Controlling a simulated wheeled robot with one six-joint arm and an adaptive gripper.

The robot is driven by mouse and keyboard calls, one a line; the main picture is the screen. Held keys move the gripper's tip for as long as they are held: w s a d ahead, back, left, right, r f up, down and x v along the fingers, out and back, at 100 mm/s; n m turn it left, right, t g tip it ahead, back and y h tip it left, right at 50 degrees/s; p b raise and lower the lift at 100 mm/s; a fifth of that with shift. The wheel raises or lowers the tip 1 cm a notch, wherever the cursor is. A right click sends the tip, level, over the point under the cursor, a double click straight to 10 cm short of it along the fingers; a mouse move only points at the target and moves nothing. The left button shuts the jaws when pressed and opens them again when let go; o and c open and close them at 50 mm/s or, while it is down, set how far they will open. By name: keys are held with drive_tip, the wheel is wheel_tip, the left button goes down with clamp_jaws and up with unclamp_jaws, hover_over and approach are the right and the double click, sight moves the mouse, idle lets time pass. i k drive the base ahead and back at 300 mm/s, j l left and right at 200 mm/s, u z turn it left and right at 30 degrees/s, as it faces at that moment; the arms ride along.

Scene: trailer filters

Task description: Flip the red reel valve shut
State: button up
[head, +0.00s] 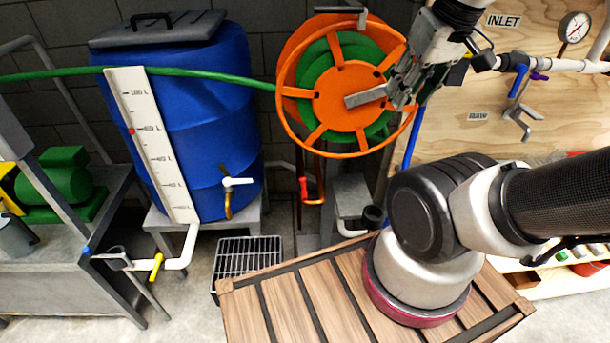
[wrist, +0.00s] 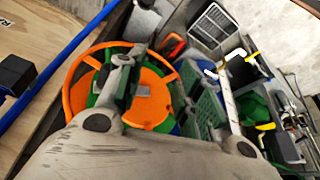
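The red reel valve (head: 303,187) shows in the head view as a small red lever, roughly upright, on the piping below the orange and green hose reel (head: 342,90). My gripper (head: 376,97) is in front of the reel's right side, above and to the right of the valve and apart from it. In the wrist view my gripper (wrist: 172,68) has its two fingers wide apart with nothing held between them. The reel (wrist: 150,98) shows behind the left finger there. I cannot make out the valve for certain in the wrist view.
A blue barrel (head: 205,120) with a white-handled tap (head: 236,182) stands left of the reel. A green hose (head: 200,73) runs across to the reel. A plywood panel (head: 450,130) with pipes is at right. A slatted wooden crate top (head: 335,284) lies below.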

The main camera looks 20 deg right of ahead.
sight(302, 180)
drive_tip(key=i+l, duration=0.1)
drive_tip(key=i, duration=0.15)
drive_tip(key=k+j+z, duration=0.2)
drive_tip(key=z, duration=0.15)
drive_tip(key=k+j+z, duration=0.25)
drive_tip(key=z, duration=0.15)
drive_tip(key=k+j+z, duration=0.35)
drive_tip(key=i+l, duration=0.1)
